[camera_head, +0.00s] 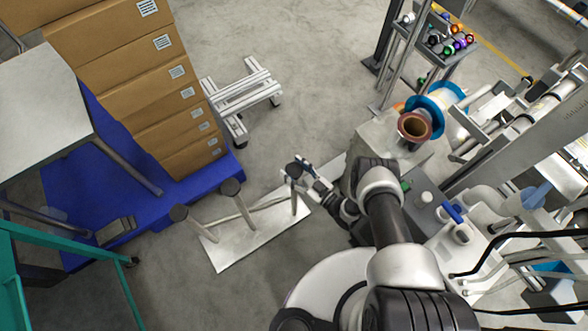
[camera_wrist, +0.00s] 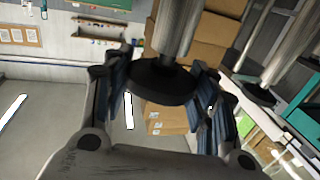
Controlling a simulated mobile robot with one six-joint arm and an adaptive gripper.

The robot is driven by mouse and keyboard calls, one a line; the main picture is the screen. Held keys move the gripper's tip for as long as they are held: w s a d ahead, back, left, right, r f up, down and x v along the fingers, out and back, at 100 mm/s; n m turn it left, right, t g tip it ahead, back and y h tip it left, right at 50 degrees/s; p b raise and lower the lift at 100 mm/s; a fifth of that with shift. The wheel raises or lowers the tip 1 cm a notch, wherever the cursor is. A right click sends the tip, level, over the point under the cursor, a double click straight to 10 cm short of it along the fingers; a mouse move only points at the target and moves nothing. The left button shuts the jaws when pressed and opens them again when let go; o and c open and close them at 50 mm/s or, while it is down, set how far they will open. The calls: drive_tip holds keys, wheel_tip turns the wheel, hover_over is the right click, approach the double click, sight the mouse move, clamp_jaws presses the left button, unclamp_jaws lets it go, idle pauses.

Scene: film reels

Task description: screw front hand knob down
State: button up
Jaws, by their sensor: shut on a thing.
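Black round hand knobs stand on upright metal rods over a pale metal plate (camera_head: 235,243) on the floor. My gripper (camera_head: 299,170) is at the rightmost knob (camera_head: 292,171) in the head view. In the wrist view, my gripper (camera_wrist: 160,87) has its two fingers on either side of this dark disc-shaped knob (camera_wrist: 158,84), shut on it. A thick metal rod (camera_wrist: 178,28) joins the knob's centre. The middle knob (camera_head: 230,187) and the left knob (camera_head: 179,212) stand free. Which knob counts as the front one is not marked.
Stacked cardboard boxes (camera_head: 150,70) stand on a blue pallet (camera_head: 75,190) at the left. A grey metal frame (camera_head: 243,95) lies behind the plate. A machine with a blue-rimmed reel (camera_head: 462,92) stands at the right. Floor is clear between the frame and plate.

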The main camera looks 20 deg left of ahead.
drive_tip(key=shift+c, duration=0.8)
drive_tip(key=shift+m+t, duration=0.3)
drive_tip(key=shift+t, duration=0.1)
drive_tip(key=m+t+h, duration=0.4)
drive_tip(key=shift+s+a+t, duration=0.15)
drive_tip(key=shift+a+t, duration=0.05)
drive_tip(key=shift+t, duration=0.2)
drive_tip(key=m+t+h, duration=0.2)
drive_tip(key=m+h, duration=0.1)
drive_tip(key=h, duration=0.1)
drive_tip(key=shift+t, duration=0.3)
drive_tip(key=shift+r+m+t+h, duration=0.1)
drive_tip(key=shift+m+t+h, duration=0.4)
drive_tip(key=shift+m+h, duration=0.7)
drive_tip(key=shift+w+h, duration=0.2)
drive_tip(key=shift+h, duration=0.3)
drive_tip(key=o, duration=0.7)
drive_tip(key=shift+d, duration=0.1)
drive_tip(key=o, duration=0.4)
